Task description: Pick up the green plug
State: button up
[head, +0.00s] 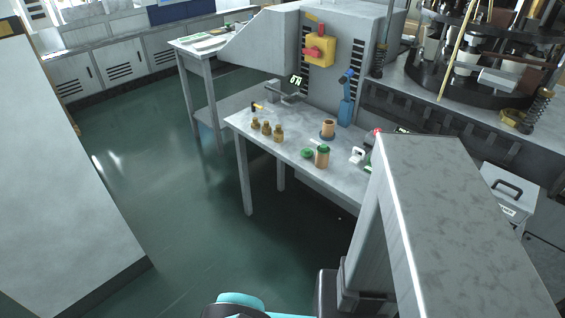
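A small flat green piece (307,153), which looks like the green plug, lies on the grey workbench (290,150), left of a tan cylinder with a green top (322,157). The two are close together; I cannot tell whether they touch. The green top on the cylinder could also be a plug; it is too small to tell. My gripper is not in view. Only a teal and dark part of my arm shows at the bottom edge, well apart from the bench.
On the bench stand several brass-coloured pieces (266,128), a tan cup on a blue base (328,129), a blue bottle (345,112) and a white item (357,155). A large grey frame (440,200) blocks the bench's right end. The green floor (190,220) left of the bench is clear.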

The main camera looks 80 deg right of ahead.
aim_at(306, 153)
jog(key=u, duration=0.75)
jog(key=k, duration=0.85)
jog(key=z, duration=0.45)
